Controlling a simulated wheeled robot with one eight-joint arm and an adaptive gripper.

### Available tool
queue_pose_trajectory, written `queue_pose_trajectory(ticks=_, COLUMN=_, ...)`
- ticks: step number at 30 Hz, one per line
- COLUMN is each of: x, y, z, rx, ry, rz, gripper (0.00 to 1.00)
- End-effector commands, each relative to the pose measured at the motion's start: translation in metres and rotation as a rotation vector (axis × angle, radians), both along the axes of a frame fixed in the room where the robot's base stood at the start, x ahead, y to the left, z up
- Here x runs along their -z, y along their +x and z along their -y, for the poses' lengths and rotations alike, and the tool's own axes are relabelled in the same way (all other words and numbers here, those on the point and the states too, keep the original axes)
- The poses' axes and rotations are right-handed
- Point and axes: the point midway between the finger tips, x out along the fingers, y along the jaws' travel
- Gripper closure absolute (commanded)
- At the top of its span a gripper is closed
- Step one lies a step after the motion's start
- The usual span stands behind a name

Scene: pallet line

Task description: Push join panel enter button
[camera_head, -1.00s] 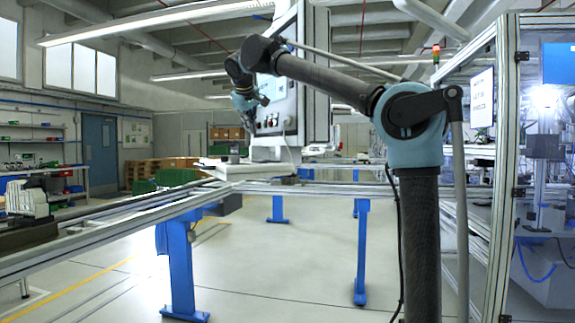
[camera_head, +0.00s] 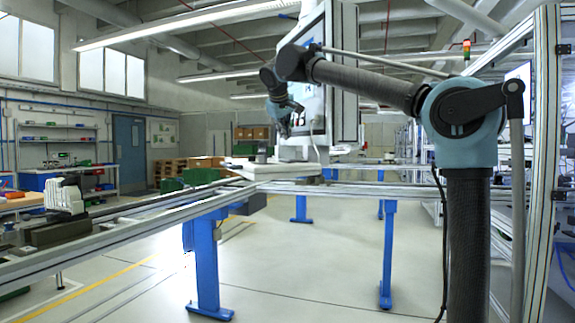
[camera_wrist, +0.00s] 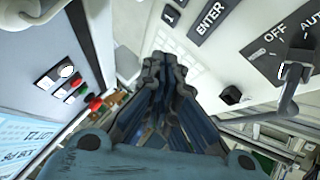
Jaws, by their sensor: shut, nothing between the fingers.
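The control panel (camera_head: 315,75) is a tall grey box at the upper middle of the head view. In the wrist view a black ENTER label (camera_wrist: 210,17) shows at the top, on the light panel face. A small black knob or button (camera_wrist: 230,95) stands out below it; I cannot tell whether it belongs to that label. My gripper (camera_wrist: 165,68) is shut and empty, its fingertips left of and below the ENTER label. In the head view my gripper (camera_head: 285,128) is at the panel's lower left; contact cannot be told.
A switch lever (camera_wrist: 290,85) beside an OFF/AUTO plate stands out at the right of the wrist view. A white button (camera_wrist: 65,68) and a red button (camera_wrist: 93,103) are on the left face. A conveyor rail (camera_head: 130,222) runs across the head view's left.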

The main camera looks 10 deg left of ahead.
Motion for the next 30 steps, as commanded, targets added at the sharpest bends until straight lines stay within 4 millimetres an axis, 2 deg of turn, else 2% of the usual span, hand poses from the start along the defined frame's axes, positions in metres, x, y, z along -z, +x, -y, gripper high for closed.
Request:
queue_pose_trajectory(ticks=9, x=0.039, y=0.0, z=0.0, rx=0.0, ry=0.0, rz=0.0, gripper=1.0)
queue_pose_trajectory(ticks=15, x=0.055, y=0.0, z=0.0, rx=0.0, ry=0.0, rz=0.0, gripper=1.0)
queue_pose_trajectory(ticks=21, x=0.062, y=0.0, z=0.001, rx=0.0, ry=0.0, rz=0.0, gripper=1.0)
queue_pose_trajectory(ticks=30, x=0.063, y=0.001, z=0.001, rx=0.002, ry=0.0, rz=0.0, gripper=1.0)
